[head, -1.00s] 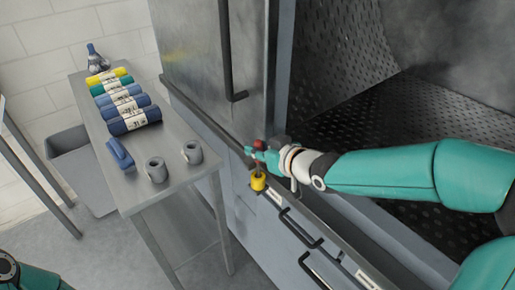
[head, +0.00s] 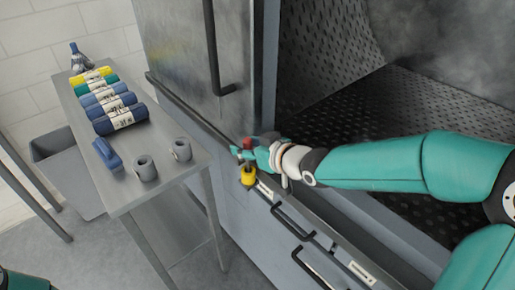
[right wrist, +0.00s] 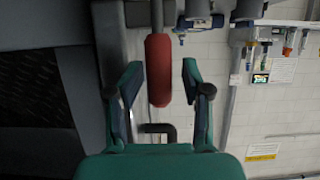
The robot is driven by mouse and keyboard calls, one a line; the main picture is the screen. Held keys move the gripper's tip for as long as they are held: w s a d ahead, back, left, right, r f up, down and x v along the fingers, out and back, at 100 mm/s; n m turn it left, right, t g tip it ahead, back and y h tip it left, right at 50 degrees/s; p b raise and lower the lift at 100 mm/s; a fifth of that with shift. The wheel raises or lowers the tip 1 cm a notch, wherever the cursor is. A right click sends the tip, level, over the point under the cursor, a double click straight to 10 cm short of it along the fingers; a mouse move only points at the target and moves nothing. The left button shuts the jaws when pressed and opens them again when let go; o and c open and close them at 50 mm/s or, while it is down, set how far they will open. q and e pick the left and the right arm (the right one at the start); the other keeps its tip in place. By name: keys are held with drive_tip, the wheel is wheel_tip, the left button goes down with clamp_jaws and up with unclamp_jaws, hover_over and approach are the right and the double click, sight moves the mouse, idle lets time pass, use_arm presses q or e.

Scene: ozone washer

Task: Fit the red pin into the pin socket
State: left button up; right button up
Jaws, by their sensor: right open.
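The red pin (head: 248,143) shows in the head view at the fingertips of my right gripper (head: 251,153), above the yellow pin socket (head: 249,175) on the washer's front edge. In the right wrist view the red grip of the pin (right wrist: 158,70) lies between the two parted fingers of the right gripper (right wrist: 161,72), with a gap on each side. A grey shaft runs from the grip toward the top of that view. How far the pin sits in the socket cannot be told, as the fingers cover part of it. My left gripper is not in view.
A steel table (head: 160,190) on the left holds several rolled cloths (head: 105,98), a blue brush-like item (head: 107,154) and two grey cups (head: 146,168). The washer's open chamber (head: 430,110) lies behind my right arm. A dark handle (head: 292,220) is below the socket.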

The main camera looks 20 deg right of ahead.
drive_tip(key=v, duration=1.1)
drive_tip(key=shift+s, duration=0.35)
drive_tip(key=shift+d, duration=0.1)
